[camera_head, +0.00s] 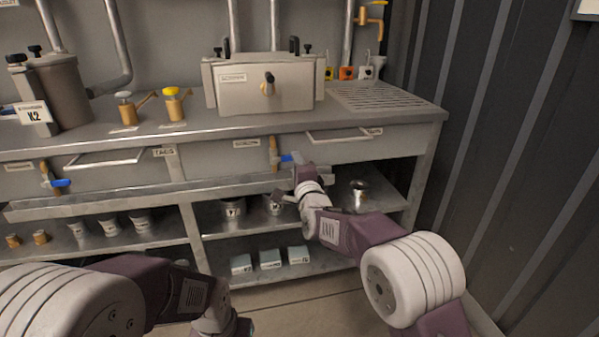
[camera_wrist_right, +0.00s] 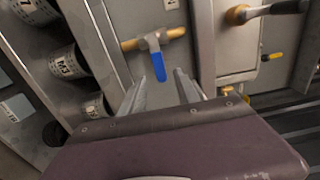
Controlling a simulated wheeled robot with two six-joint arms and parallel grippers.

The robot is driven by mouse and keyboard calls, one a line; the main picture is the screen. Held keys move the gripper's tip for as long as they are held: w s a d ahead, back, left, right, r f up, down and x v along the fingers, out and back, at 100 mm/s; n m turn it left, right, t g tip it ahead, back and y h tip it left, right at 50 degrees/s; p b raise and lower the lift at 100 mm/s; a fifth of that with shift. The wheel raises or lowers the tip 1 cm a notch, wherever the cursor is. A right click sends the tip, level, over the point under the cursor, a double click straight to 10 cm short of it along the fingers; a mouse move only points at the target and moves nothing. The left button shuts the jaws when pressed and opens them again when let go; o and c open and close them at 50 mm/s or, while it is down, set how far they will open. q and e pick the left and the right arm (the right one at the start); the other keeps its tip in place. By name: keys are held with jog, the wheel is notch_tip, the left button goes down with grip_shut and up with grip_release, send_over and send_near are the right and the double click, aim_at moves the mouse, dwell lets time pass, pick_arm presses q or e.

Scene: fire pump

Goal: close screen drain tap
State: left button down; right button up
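A brass tap (camera_head: 273,152) with a blue lever (camera_head: 286,158) is on the front panel below the large metal box. In the right wrist view the brass tap (camera_wrist_right: 176,34) lies crosswise and its blue lever (camera_wrist_right: 158,62) points down toward my fingers. My right gripper (camera_head: 287,178) is just in front of this tap. In the wrist view its two fingers are apart and empty, one to each side of the lever's tip; whether they touch it I cannot tell. My left arm is at the lower left; its fingers are not visible.
Another brass tap with a blue lever (camera_head: 60,183) is on the panel at left. The metal box (camera_head: 265,85) stands on the counter. Two brass valves (camera_head: 174,104) stand left of it. Labelled cups (camera_head: 233,209) and a metal cup (camera_head: 358,194) are on the shelf below.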

jog(key=p+v, duration=0.2)
jog(key=v, duration=0.5)
jog(key=shift+w+r, duration=0.1)
